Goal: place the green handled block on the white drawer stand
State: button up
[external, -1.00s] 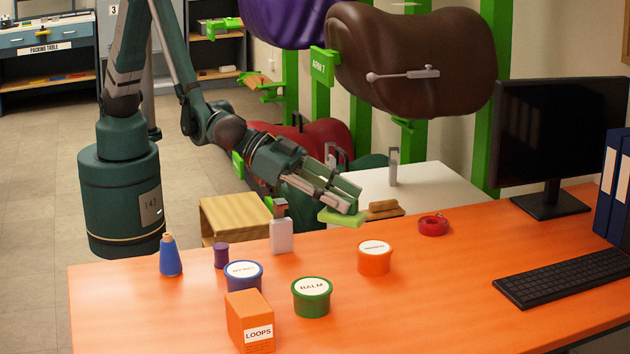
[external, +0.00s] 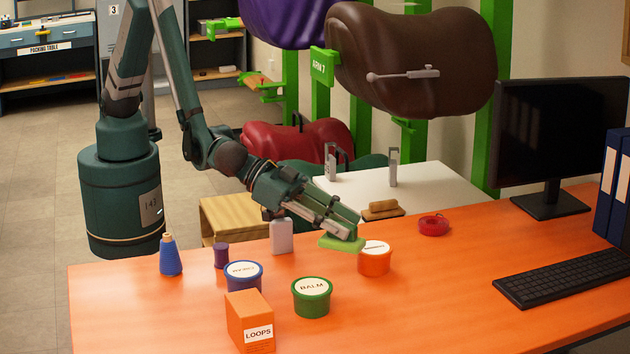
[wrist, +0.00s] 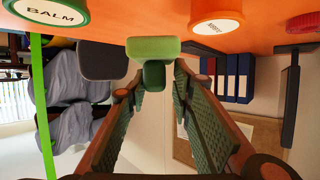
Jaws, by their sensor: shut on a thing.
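The green handled block (external: 342,243) is at the tip of my gripper (external: 340,226), above the orange table's far edge as seen in the external view. My gripper is shut on its handle. In the wrist view the block (wrist: 153,47) lies across the fingertips, with its darker handle (wrist: 153,75) between the two fingers (wrist: 160,80). The block overlaps the left edge of the orange tub (external: 375,262) in the external view; I cannot tell if they touch. A white-topped stand (external: 440,190) is behind the table. Its front is mostly hidden by the table, and no drawer shows.
A brown brush (external: 383,210) and two upright metal pieces (external: 393,167) are on the white top. On the orange table (external: 430,300) are a green balm tub (external: 311,298), a blue tub (external: 244,275), a grey bottle (external: 281,237) and a red tape roll (external: 433,225). The white top's right part is clear.

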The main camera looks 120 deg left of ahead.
aim_at(341, 249)
jog(key=shift+f+b, duration=0.7)
jog(key=shift+f, duration=2.25)
jog(key=shift+f+b, duration=0.5)
jog(key=shift+f, duration=1.35)
jog(key=shift+f, duration=0.1)
jog(key=o, duration=0.5)
jog(key=shift+f, duration=0.1)
jog(key=shift+c, duration=0.2)
jog(key=o, duration=0.5)
jog(key=shift+c, duration=0.2)
jog(key=shift+r, duration=0.2)
jog(key=shift+s+r, duration=0.1)
jog(key=shift+s, duration=0.05)
jog(key=p+v, duration=0.2)
jog(key=v, duration=0.9)
jog(key=shift+s, duration=0.3)
